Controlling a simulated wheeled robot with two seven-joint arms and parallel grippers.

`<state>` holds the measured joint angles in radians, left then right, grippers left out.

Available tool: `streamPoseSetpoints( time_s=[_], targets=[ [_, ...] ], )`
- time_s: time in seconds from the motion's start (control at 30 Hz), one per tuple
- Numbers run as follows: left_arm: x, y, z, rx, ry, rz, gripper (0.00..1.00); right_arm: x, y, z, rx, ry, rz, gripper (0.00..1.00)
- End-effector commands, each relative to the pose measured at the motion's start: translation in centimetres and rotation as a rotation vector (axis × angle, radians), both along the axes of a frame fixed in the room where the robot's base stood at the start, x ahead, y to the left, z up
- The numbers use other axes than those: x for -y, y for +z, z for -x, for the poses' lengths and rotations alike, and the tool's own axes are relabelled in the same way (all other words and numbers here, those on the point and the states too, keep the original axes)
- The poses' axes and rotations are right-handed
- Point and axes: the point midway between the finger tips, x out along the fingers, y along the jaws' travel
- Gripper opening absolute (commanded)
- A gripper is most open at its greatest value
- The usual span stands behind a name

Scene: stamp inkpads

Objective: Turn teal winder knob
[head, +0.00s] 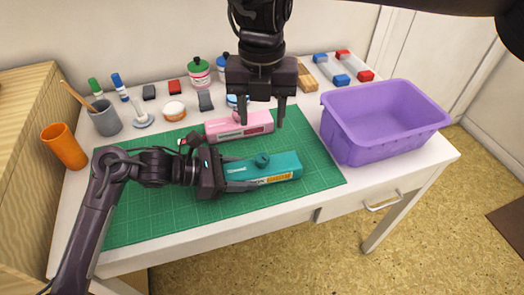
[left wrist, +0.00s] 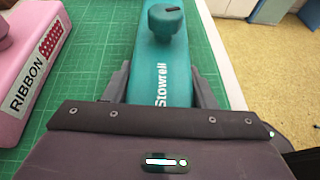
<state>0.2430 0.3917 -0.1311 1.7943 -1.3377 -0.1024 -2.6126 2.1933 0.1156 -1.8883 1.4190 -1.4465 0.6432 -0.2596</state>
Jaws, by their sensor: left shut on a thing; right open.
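The teal winder (head: 284,168) is a long teal box lying on the green cutting mat (head: 150,225), with lettering on its side. Its teal knob (head: 262,160) stands on top; in the left wrist view the knob (left wrist: 165,20) shows a dark mark on its top. My left gripper (head: 238,178) is shut on the end of the teal winder, with a finger on each side, short of the knob. It also shows in the left wrist view (left wrist: 160,85). My right gripper (head: 262,112) is open and empty above a pink winder (head: 240,127).
The pink winder, labelled RIBBON, lies behind the teal one. A purple bin (head: 385,120) stands at the right. A grey cup (head: 106,118), an orange cup (head: 64,147), jars and stamps line the back and left. The mat's front is clear.

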Motion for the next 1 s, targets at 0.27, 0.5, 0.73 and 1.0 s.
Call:
streamPoseSetpoints(
  time_s=[0.27,0.5,0.73,1.0],
  targets=[
    [0.0,0.0,0.0,0.000,0.000,0.000,0.26,0.1,-5.4,0.1,-0.005,0.002,0.001,0.50],
    [0.0,0.0,0.0,-0.001,0.000,0.000,0.26,0.1,-9.5,0.0,-0.004,0.002,0.001,0.50],
    [0.0,0.0,0.0,-0.001,0.000,0.000,0.26,0.1,-11.1,0.0,-0.003,0.002,0.000,0.50],
    [0.0,0.0,0.0,-0.001,0.000,0.000,0.26,0.1,-11.2,0.0,-0.002,0.002,0.000,0.50]
  ],
)
